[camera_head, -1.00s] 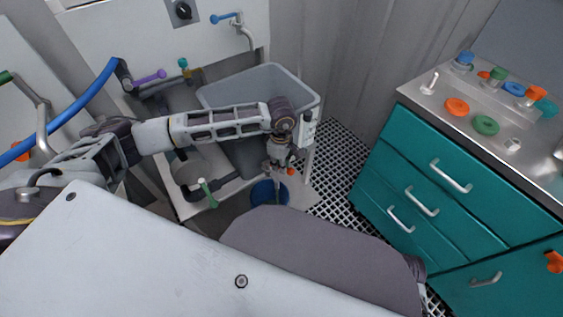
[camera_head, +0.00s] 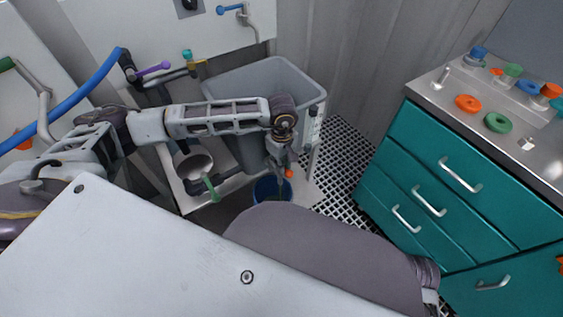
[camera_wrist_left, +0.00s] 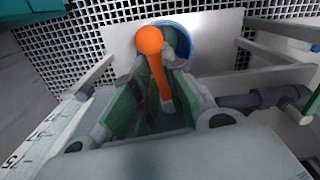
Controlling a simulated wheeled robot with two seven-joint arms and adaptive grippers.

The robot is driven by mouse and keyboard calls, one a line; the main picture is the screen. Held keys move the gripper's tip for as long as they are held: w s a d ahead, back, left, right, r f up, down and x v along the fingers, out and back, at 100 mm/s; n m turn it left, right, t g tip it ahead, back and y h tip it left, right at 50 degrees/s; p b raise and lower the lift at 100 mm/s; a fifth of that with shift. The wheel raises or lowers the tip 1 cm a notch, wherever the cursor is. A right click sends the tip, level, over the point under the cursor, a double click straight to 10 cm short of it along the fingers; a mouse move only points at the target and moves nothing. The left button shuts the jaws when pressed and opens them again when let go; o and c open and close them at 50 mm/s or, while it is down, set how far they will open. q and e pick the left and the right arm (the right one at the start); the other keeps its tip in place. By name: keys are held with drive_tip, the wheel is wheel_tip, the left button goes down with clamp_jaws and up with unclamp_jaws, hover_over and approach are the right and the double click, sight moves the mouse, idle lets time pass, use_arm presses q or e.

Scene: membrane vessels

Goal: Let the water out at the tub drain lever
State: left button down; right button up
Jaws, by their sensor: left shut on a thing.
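The grey tub (camera_head: 232,120) stands against the wall, with part of its front hidden behind my left arm. My left gripper (camera_head: 281,180) points down at the tub's right front corner, above a blue bucket (camera_head: 264,192). The drain lever is orange with a round knob (camera_wrist_left: 150,40); only a small orange part (camera_head: 289,173) shows in the head view. In the left wrist view my left gripper (camera_wrist_left: 165,103) has its green-lined fingers on both sides of the lever's shaft and is shut on it. The bucket's blue rim (camera_wrist_left: 187,38) lies beyond the knob. My right gripper is out of view.
A green-handled valve (camera_head: 210,188) sits on piping left of the bucket. A blue lever (camera_head: 229,9) and a purple lever (camera_head: 153,69) are higher up. A teal drawer cabinet (camera_head: 425,165) stands right, beyond open grated floor (camera_head: 345,155).

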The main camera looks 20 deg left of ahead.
use_arm(q)
drive_tip(key=shift+s+d+r, duration=0.1)
drive_tip(key=shift+d, duration=0.4)
drive_tip(key=c, duration=1.5)
unclamp_jaws()
drive_tip(key=shift+o, duration=0.2)
drive_tip(key=shift+a, duration=0.1)
drive_tip(key=shift+a, duration=0.1)
wheel_tip(320, 180, up, 12)
